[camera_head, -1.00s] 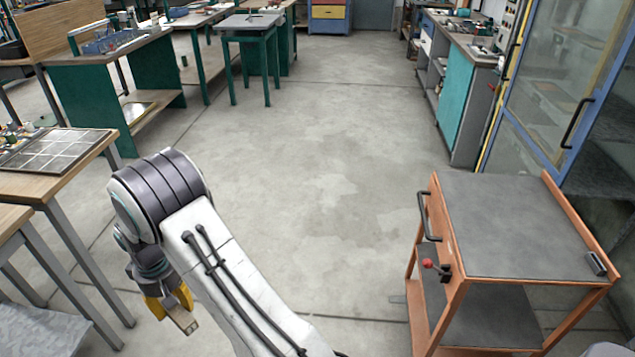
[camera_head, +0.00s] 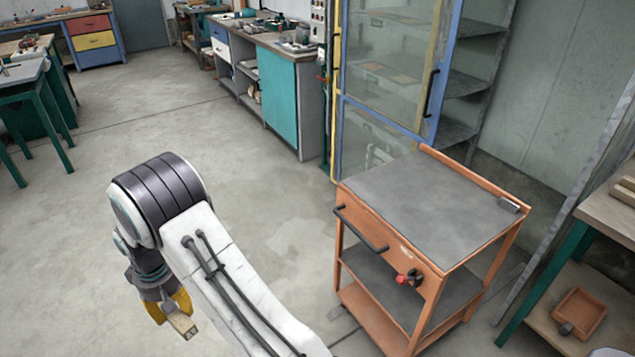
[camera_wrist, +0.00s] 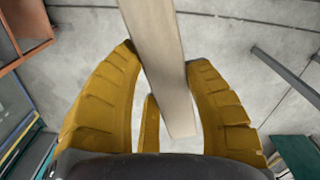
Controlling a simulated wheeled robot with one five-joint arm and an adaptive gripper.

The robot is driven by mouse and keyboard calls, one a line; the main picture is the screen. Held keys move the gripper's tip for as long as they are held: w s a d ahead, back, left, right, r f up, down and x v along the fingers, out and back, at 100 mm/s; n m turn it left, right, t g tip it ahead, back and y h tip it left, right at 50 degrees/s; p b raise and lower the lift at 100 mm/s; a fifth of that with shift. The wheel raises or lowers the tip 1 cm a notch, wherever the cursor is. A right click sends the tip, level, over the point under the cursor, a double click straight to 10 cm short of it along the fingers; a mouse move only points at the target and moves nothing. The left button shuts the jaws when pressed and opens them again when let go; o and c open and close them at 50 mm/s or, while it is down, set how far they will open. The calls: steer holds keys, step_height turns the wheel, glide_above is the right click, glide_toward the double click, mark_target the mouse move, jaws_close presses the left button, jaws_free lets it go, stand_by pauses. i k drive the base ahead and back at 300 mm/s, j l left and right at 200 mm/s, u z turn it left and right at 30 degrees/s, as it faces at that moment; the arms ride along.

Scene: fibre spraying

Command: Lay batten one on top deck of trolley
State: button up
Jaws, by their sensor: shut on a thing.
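The orange trolley (camera_head: 440,212) stands right of centre in the head view, with a bare grey top deck and a dark shelf below. My gripper (camera_head: 174,312) hangs low at the left of the head view, well left of the trolley and apart from it. Its yellow fingers (camera_wrist: 158,95) are shut on a pale wooden batten (camera_wrist: 158,60) in the wrist view. Only the end of the batten (camera_head: 184,326) shows in the head view. I cannot tell from the frames whether it is batten one.
A handle (camera_head: 360,230) and a red knob (camera_head: 401,279) stick out from the trolley's near side. A glass cabinet (camera_head: 400,80) stands behind it, a workbench (camera_head: 615,215) to its right. The floor (camera_head: 240,150) on the left is open.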

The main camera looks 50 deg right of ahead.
mark_target(419, 204)
steer(key=i+l+z, duration=0.25)
steer(key=i+z, duration=0.7)
steer(key=i, duration=0.2)
steer(key=i+l+u, duration=0.1)
steer(key=i+l, duration=0.3)
steer(key=l, duration=0.2)
steer(key=i+u, duration=0.05)
